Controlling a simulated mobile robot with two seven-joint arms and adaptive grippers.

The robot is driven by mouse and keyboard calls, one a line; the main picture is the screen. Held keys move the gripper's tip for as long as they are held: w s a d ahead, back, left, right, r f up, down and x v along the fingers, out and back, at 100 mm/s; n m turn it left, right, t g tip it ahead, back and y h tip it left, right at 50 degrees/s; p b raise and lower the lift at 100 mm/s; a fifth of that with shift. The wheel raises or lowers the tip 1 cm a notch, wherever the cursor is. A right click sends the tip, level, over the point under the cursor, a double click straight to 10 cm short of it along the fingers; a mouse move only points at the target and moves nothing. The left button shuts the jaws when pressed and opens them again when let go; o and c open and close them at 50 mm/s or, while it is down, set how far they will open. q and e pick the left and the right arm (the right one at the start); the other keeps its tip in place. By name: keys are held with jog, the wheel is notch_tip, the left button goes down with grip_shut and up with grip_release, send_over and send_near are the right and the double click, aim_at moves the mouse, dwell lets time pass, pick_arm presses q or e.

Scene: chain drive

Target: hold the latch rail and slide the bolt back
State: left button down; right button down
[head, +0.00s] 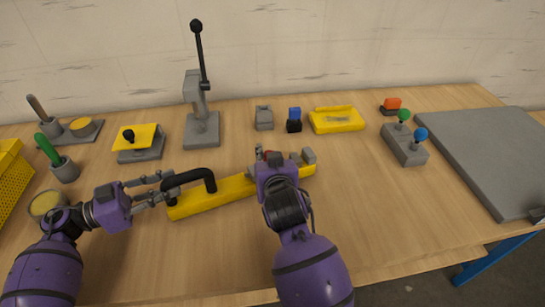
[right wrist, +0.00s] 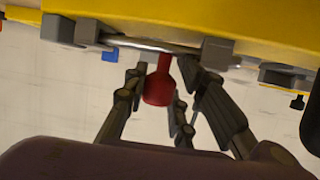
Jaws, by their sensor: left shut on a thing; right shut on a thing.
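The latch rail (head: 228,192) is a long yellow bar lying slantwise on the bench, with a black arched handle (head: 190,176) at its left end. My left gripper (head: 166,186) is shut on this handle. The bolt is a thin metal rod (right wrist: 150,43) running along the rail through grey brackets, seen in the right wrist view. Its red knob (right wrist: 158,88) sits between the fingers of my right gripper (right wrist: 165,78), which is shut on it. In the head view my right gripper (head: 266,158) hides most of the knob and rod. A grey block (head: 309,156) shows at the rail's right end.
Behind the rail stand a lever press (head: 201,125), a grey block (head: 264,118), a blue-topped piece (head: 294,120) and a yellow tray (head: 337,120). A joystick box (head: 404,148) and a grey mat (head: 490,155) are right. Bench space right of the rail is clear.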

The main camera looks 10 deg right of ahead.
pick_arm(q)
jog(key=shift+d+r, duration=0.1)
jog(key=shift+r, duration=0.05)
pick_arm(e)
jog(key=c, duration=1.4)
grip_release()
jog(key=shift+a, duration=0.2)
jog(key=shift+c, duration=0.2)
jog(key=v, duration=1.2)
jog(key=shift+d, duration=0.15)
pick_arm(q)
jog(key=c, duration=1.5)
grip_release()
